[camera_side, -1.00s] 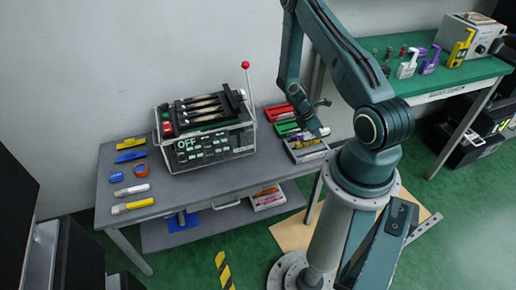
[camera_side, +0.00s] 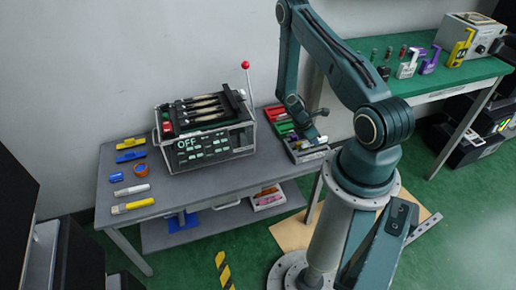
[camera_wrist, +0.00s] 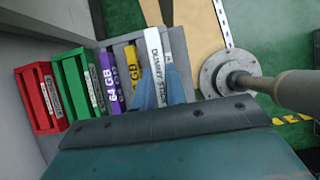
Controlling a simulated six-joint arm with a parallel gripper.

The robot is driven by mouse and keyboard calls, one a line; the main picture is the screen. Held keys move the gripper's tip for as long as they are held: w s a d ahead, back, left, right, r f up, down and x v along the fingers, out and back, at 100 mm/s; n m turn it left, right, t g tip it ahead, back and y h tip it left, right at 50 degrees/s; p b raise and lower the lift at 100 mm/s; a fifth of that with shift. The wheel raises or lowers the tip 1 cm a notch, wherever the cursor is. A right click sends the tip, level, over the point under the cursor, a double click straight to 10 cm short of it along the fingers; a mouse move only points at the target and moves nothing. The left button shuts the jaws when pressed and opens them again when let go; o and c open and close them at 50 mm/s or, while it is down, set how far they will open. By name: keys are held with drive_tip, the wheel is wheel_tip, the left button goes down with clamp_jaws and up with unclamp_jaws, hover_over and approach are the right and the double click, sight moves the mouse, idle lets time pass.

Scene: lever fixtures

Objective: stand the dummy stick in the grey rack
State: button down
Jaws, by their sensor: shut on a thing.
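The dummy stick (camera_wrist: 155,58) is white with "DUMMY STICK" lettering, seen in the wrist view. My gripper (camera_wrist: 160,92) is shut on it with its bluish fingers. The grey rack (camera_wrist: 119,40) is around and beside the stick in this view. A purple stick (camera_wrist: 111,84) and a yellow stick (camera_wrist: 132,66) stand in the rack, left of the dummy stick. The stick's lower end is hidden, so I cannot tell how deep it sits. In the side view, my gripper is low over the grey rack (camera_side: 309,156) at the table's right end.
A green rack (camera_wrist: 73,82) and a red rack (camera_wrist: 37,97) stand left of the grey one. The device marked OFF (camera_side: 210,143) with a red-knobbed lever (camera_side: 246,80) stands left on the table (camera_side: 215,190). Several small items lie at the table's left end.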

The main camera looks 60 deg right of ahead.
sight(312, 147)
drive_tip(key=shift+f, duration=0.7)
drive_tip(key=shift+f, duration=1.55)
idle(1.4)
drive_tip(key=c, duration=1.3)
unclamp_jaws()
drive_tip(key=shift+c, duration=0.2)
drive_tip(key=v, duration=1.3)
drive_tip(key=shift+w+a+r, duration=0.15)
drive_tip(key=shift+r, duration=0.15)
drive_tip(key=shift+r, duration=0.1)
